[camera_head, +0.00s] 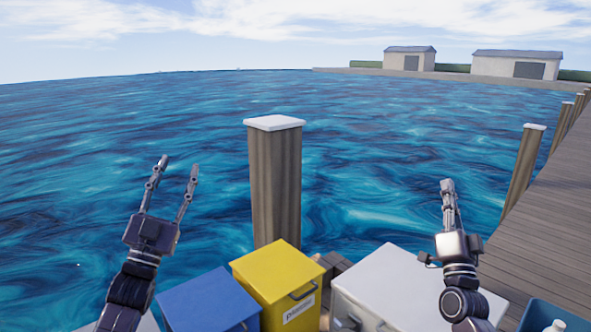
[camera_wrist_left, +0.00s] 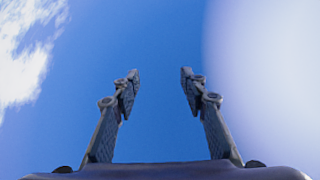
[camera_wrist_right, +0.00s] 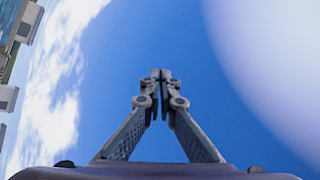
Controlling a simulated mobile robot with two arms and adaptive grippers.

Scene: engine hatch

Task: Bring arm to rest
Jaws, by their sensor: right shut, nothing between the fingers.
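My left gripper (camera_head: 179,164) is raised at the left in the head view, fingers pointing up and apart. In the left wrist view its fingertips (camera_wrist_left: 160,76) stand apart with only sky between them. My right gripper (camera_head: 447,184) is raised at the right in the head view, fingers pointing up and close together. In the right wrist view its fingertips (camera_wrist_right: 160,76) meet with nothing between them. Neither gripper touches anything in view.
Below the arms stand a blue box (camera_head: 208,302), a yellow box (camera_head: 278,277) and a white box (camera_head: 395,285). A wooden post (camera_head: 276,190) rises between the arms. A blue bin (camera_head: 548,316) and a plank dock (camera_head: 545,225) lie at right. Open water lies beyond.

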